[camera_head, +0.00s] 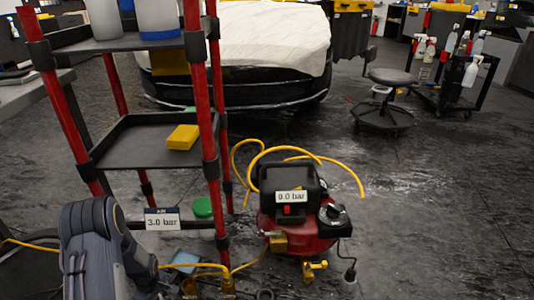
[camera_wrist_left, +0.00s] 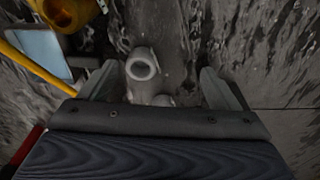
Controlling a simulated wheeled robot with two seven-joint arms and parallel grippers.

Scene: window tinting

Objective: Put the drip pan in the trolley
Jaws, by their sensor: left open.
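A trolley with red posts and black shelves (camera_head: 138,151) stands at the left in the head view. A yellow block (camera_head: 183,137) lies on its middle shelf, with bare room to the left. I cannot identify a drip pan for certain. A flat light-blue piece (camera_head: 184,260) is low on the floor by the trolley; a similar pale blue panel (camera_wrist_left: 38,52) shows in the left wrist view. My left gripper (camera_wrist_left: 158,70) is open, above the floor, with a small pale ring-shaped thing (camera_wrist_left: 142,64) between its fingers in the picture. I cannot tell if they touch.
A red compressor (camera_head: 295,225) with yellow hoses stands right of the trolley. A covered car (camera_head: 265,45) is behind. A stool (camera_head: 385,95) and a cart of spray bottles (camera_head: 465,90) stand back right. The right floor is clear.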

